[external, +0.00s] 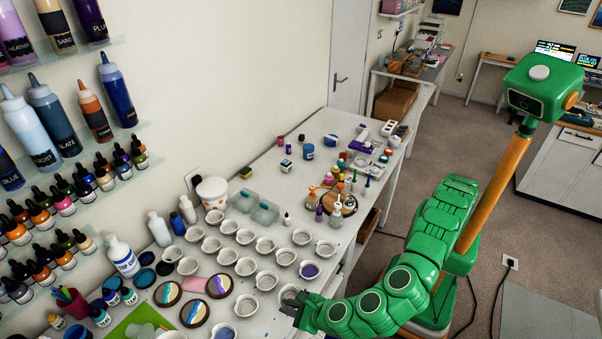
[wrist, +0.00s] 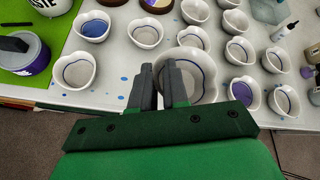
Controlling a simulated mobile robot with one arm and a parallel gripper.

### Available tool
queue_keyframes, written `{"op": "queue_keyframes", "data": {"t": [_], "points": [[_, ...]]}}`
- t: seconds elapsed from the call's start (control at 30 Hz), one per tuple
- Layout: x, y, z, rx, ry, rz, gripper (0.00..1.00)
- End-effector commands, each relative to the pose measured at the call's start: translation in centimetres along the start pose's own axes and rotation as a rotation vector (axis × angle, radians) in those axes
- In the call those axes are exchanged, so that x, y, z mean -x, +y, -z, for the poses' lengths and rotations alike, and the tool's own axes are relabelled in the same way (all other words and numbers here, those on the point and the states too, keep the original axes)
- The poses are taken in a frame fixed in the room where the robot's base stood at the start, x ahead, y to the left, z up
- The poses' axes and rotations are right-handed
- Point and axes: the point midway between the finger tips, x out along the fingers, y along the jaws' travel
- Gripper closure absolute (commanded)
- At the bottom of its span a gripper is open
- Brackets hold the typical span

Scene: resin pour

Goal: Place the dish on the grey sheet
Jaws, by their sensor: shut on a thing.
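The dish (wrist: 205,92) is a white heart-shaped bowl with a thin dark line inside. It sits directly ahead of my gripper (wrist: 158,72) in the wrist view, and the fingers are closed on its near left rim. In the external view my gripper (external: 293,306) is at the table's near edge, and the dish (external: 290,291) is partly hidden by it. I cannot tell whether the dish is touching the table or slightly raised. No grey sheet can be picked out with certainty.
Several similar white bowls (external: 266,280) stand close around on the white table (external: 352,150). Some hold coloured resin, such as a purple one (wrist: 246,96). A green mat (wrist: 40,65) lies left in the wrist view. Bottles and round coasters (external: 194,312) stand farther along.

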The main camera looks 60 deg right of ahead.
Motion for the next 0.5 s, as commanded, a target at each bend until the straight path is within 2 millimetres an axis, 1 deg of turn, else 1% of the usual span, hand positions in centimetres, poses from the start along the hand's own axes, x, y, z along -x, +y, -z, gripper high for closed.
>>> {"op": "queue_keyframes", "data": {"t": [0.23, 0.5], "points": [[-1.2, 1.7, -0.4, -0.002, -0.002, 0.0, 1.0], [-2.9, 3.5, 0.3, -0.001, -0.001, -0.001, 1.0]]}}
